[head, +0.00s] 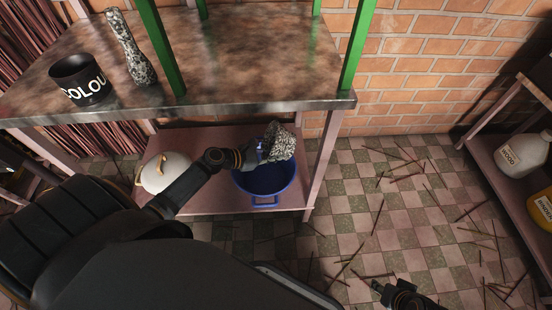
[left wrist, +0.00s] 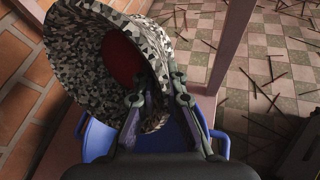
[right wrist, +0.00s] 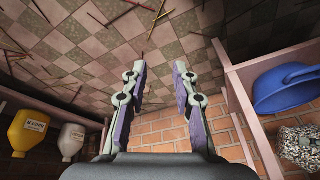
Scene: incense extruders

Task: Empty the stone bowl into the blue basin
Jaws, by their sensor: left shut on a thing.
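The stone bowl (head: 280,142), speckled grey and white, is tipped on its side above the blue basin (head: 264,201). My left gripper (head: 262,152) is shut on the bowl's rim. In the left wrist view, the bowl (left wrist: 75,45) has dark red stuff (left wrist: 122,58) inside, and the basin (left wrist: 98,142) is below it. How much lies in the basin is hidden. My right gripper (right wrist: 160,85) is open and empty, low over the floor to the right of the shelf. The basin also shows in the right wrist view (right wrist: 285,90), with the speckled bowl (right wrist: 300,148).
The basin stands on a low pink shelf (head: 222,205), beside a white pot (head: 165,172). Bottles (head: 520,155) stand on the right shelf. Thin sticks litter the tiled floor.

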